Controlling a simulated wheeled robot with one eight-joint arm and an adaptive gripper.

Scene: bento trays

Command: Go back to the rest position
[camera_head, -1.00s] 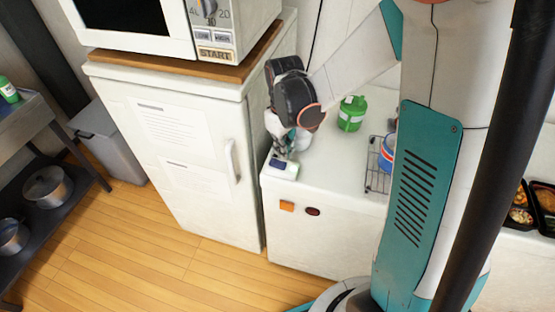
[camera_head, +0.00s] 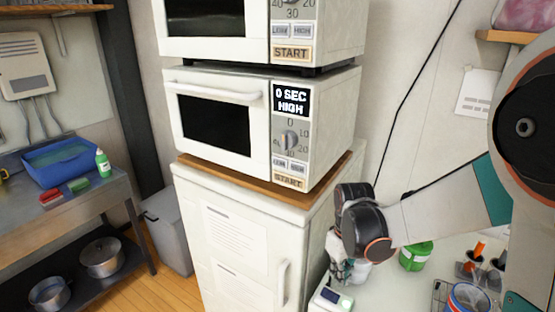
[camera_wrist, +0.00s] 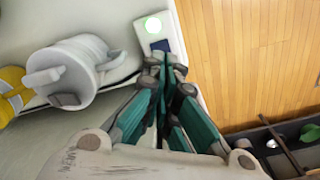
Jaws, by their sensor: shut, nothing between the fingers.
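My gripper (camera_head: 343,268) is at the end of the arm, low over the left end of the white counter (camera_head: 390,290), just right of the white cabinet. It points down near a small white device with a dark screen (camera_head: 332,298). In the wrist view my gripper's teal fingers (camera_wrist: 165,65) are together with nothing between them, and the device (camera_wrist: 152,28) lies just beyond the tips. Whether the tips touch the device I cannot tell.
A white cylindrical vessel (camera_wrist: 75,70) stands beside the fingers on the counter. A green tub (camera_head: 415,256) and a wire rack (camera_head: 440,295) are further right. Stacked microwaves (camera_head: 235,125) stand on the white cabinet (camera_head: 235,240) to the left. Wooden floor (camera_wrist: 245,50) lies past the counter edge.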

